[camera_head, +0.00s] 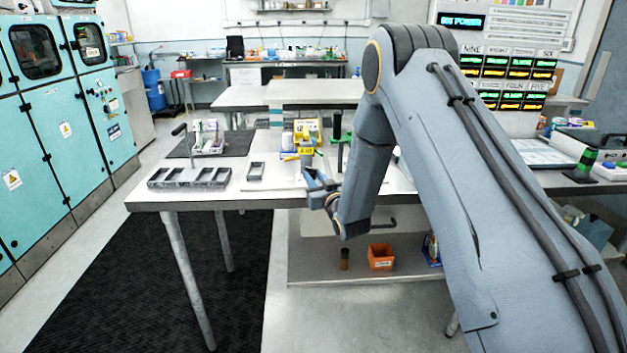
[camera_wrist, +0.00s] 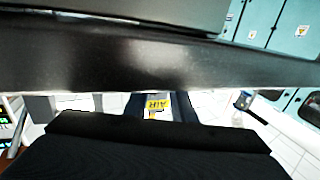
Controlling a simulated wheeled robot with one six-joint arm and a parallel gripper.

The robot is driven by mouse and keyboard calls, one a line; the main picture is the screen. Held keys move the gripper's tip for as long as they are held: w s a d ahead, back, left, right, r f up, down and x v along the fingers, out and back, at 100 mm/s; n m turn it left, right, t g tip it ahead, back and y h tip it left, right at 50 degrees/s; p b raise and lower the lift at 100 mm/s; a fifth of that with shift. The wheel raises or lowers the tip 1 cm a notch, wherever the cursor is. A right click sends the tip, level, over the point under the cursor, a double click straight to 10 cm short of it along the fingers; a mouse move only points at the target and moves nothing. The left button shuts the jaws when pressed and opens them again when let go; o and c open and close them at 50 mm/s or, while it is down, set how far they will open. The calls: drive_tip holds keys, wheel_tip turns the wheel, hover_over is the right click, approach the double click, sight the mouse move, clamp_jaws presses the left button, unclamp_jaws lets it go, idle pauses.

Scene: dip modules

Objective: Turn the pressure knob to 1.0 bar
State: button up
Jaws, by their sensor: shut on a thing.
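A yellow tag lettered AIR (camera_head: 306,148) stands near the front of the table, just beyond my gripper (camera_head: 313,174). In the wrist view the same tag (camera_wrist: 157,105) shows upside down in a narrow gap between dark shapes close to the camera. My gripper reaches in from the right, low over the table's front edge, and is shut on the pressure knob. The knob itself is hidden by my fingers and wrist. Its scale and pointer cannot be read in either view.
A grey compartment tray (camera_head: 188,179) lies at the table's left front, with a small grey holder (camera_head: 256,171) beside it. A yellow box (camera_head: 307,130) stands behind the tag. A black post (camera_head: 339,153) stands to its right. An orange bin (camera_head: 381,257) sits on the lower shelf.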

idle(0.3)
drive_tip(key=o, duration=1)
drive_tip(key=shift+s, duration=0.1)
drive_tip(key=shift+b+v, duration=0.85)
drive_tip(key=shift+v, duration=2.95)
drive_tip(key=shift+r, duration=0.1)
